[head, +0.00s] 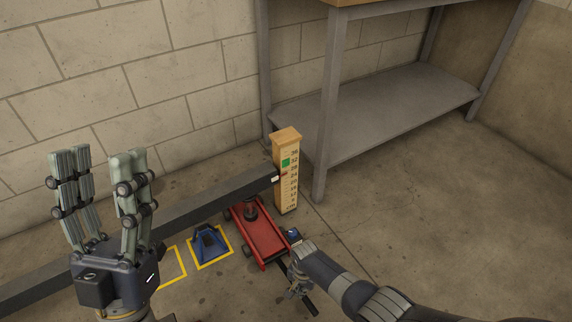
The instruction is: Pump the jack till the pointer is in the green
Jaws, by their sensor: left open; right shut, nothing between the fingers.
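The red floor jack (262,236) stands on the concrete under the end of a dark square tube (215,200). A wooden gauge post (287,196) with a number scale stands at the tube's end. The tube's pale tip (275,179), apparently the pointer, sits below the green band (286,162), near a small red mark. The jack's dark handle (310,304) slopes toward the front right, low down. My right gripper (294,280) is shut and empty at the handle, partly hiding it; contact is unclear. My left gripper (100,180) is open and empty, fingers up, in front of the tube.
A blue stand (209,244) sits in a yellow floor square left of the jack. Another yellow outline is partly hidden behind my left gripper. A grey metal bench (385,105) stands at the back right. Floor to the right is clear.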

